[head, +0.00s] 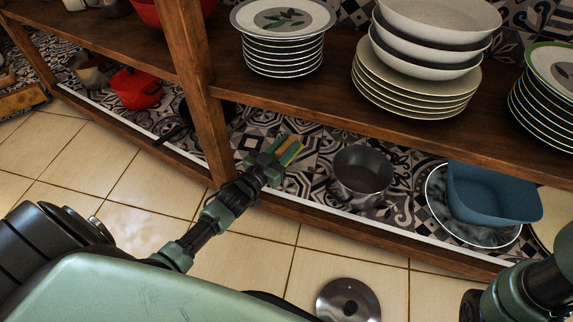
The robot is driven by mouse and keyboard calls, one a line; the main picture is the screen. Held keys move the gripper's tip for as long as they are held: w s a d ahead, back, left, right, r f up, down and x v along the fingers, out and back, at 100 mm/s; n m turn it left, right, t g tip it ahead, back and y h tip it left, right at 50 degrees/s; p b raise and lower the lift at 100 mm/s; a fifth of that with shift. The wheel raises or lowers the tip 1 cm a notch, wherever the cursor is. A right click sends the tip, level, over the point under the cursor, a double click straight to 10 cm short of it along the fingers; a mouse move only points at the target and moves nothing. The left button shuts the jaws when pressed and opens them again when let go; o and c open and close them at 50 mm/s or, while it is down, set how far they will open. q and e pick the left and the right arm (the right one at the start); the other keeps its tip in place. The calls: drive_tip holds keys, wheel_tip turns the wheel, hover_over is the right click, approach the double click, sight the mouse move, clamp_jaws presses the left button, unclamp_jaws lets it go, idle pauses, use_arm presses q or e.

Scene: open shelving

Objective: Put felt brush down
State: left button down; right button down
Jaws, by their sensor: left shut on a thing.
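My left gripper (274,159) reaches into the lower shelf, just right of the wooden post. It is shut on a small tan and green thing, which seems to be the felt brush (290,154). The gripper covers much of it, so its full shape is hidden. It is over the patterned tile of the lower shelf (310,186), left of a grey pot; I cannot tell whether it touches the tile. My right arm shows at the bottom right, but its gripper is out of view.
The grey metal pot (363,175) stands close right, then a blue basin (492,192) on a plate. A wooden post (200,90) and the upper shelf board (330,115) hem the gripper in. A red pot (137,89) sits left. A round metal disc (347,300) lies on the floor.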

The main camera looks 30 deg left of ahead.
use_arm(q)
wheel_tip(320, 180, down, 5)
drive_tip(key=b, duration=0.3)
drive_tip(key=shift+f, duration=0.1)
drive_tip(key=c, duration=1.1)
unclamp_jaws()
